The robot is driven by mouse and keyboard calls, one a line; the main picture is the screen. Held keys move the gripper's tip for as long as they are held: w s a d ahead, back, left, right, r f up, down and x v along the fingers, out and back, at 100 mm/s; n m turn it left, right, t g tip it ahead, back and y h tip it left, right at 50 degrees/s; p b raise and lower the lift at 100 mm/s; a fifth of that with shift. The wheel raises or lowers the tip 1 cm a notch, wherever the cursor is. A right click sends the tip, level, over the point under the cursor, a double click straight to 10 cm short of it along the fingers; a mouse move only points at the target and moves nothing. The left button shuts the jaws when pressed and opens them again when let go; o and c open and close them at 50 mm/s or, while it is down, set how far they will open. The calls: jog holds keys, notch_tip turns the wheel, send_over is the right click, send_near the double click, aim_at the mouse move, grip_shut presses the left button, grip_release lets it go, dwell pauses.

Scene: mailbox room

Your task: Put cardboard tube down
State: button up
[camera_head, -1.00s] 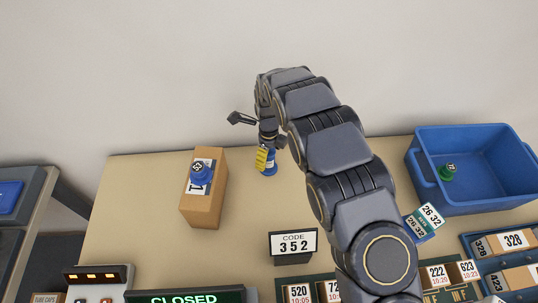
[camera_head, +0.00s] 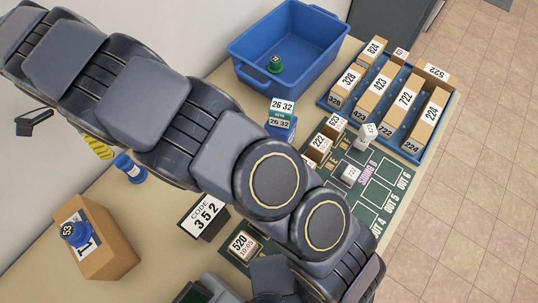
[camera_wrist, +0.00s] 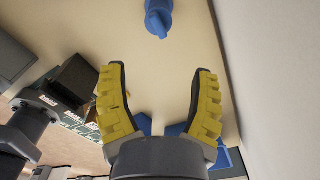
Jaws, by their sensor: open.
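A small blue cylinder with a pale band (camera_head: 130,168) stands on the table at the left in the head view; I cannot tell for sure whether it is the cardboard tube. A blue piece with a raised grip (camera_wrist: 158,18), which may be the same thing, shows at the top of the wrist view, beyond my fingertips. My gripper (camera_wrist: 160,72) has its yellow fingers spread with nothing between them. In the head view one yellow finger of my gripper (camera_head: 98,147) shows beside the cylinder, apart from it. My arm hides the rest of the gripper there.
A cardboard box (camera_head: 103,240) with a blue knob (camera_head: 75,232) stands at lower left. A code sign (camera_head: 204,215) stands mid-table. A blue bin (camera_head: 290,45) holds a green-capped piece (camera_head: 276,65). A blue tray (camera_head: 415,152) of numbered boxes lies right. Bare table surrounds the cylinder.

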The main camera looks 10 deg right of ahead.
jog(key=d+r+n, duration=0.3)
jog(key=d+r, duration=0.3)
jog(key=d, duration=0.6)
jog(key=d+r+n, duration=0.2)
jog(key=d+r, duration=0.3)
jog(key=d, duration=0.7)
jog(key=s+d+r+n, duration=0.1)
jog(key=s+d+n, duration=0.4)
jog(key=s, duration=0.5)
jog(key=s+d+r+n+g, duration=0.1)
jog(key=s+d+n, duration=0.4)
jog(key=s+d, duration=0.4)
jog(key=shift+s+d+r+n+g, duration=0.3)
jog(key=shift+s+d+n, duration=0.1)
jog(key=shift+s, duration=0.3)
jog(key=shift+a+f, duration=0.1)
